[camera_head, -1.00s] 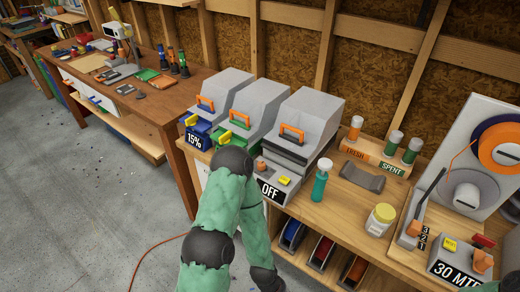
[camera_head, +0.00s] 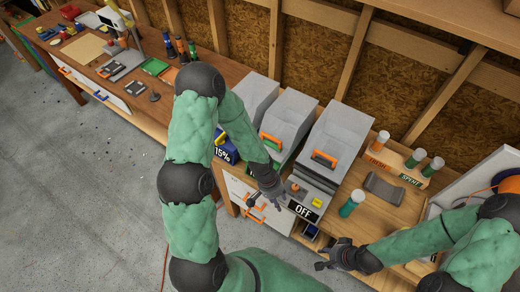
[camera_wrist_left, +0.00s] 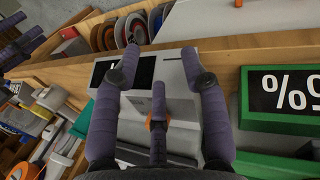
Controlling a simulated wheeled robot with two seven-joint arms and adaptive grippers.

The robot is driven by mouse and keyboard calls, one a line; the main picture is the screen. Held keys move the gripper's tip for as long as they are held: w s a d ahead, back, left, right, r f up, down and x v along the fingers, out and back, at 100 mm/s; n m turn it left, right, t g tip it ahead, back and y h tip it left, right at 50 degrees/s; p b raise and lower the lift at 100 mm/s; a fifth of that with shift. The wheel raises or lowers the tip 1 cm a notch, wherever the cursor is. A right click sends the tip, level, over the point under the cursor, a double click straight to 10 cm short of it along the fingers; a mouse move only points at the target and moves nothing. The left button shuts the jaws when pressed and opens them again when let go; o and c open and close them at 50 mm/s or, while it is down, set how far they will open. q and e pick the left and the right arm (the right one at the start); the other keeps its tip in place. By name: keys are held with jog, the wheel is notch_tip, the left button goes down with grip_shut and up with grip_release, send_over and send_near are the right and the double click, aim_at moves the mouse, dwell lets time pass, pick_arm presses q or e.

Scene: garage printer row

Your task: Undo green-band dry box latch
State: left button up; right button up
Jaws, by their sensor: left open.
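The green-band dry box (camera_head: 287,120) is the middle of three grey boxes in the head view, with an orange handle on its lid. My left gripper (camera_head: 268,203) is open and empty, in front of the boxes near the OFF control unit (camera_head: 303,208). In the wrist view that unit, with an orange knob, lies behind the fingers (camera_wrist_left: 160,85). My right gripper (camera_head: 331,254) looks open and empty near the bench's front edge.
The 15% box (camera_head: 226,148) stands left of the green-band box and a third grey box (camera_head: 335,142) right of it. A teal bottle (camera_head: 352,203), a grey cradle (camera_head: 383,188) and the FRESH/SPENT rack (camera_head: 400,168) stand further right. Orange-handled drawers are below.

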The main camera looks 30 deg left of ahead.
pick_arm(q)
jog(key=w+a+r+m+y, duration=0.1)
jog(key=w+a+r, duration=0.25)
jog(key=r, duration=0.25)
jog(key=w+a+r+y+p, duration=0.1)
jog(key=w+a+r+y, duration=0.1)
jog(key=a+r, duration=0.35)
jog(key=w+a+r+m+y, duration=0.1)
jog(key=w+a+r, duration=0.2)
jog(key=r, duration=0.4)
jog(key=f, duration=1.1)
jog(key=shift+a, duration=0.2)
grip_shut()
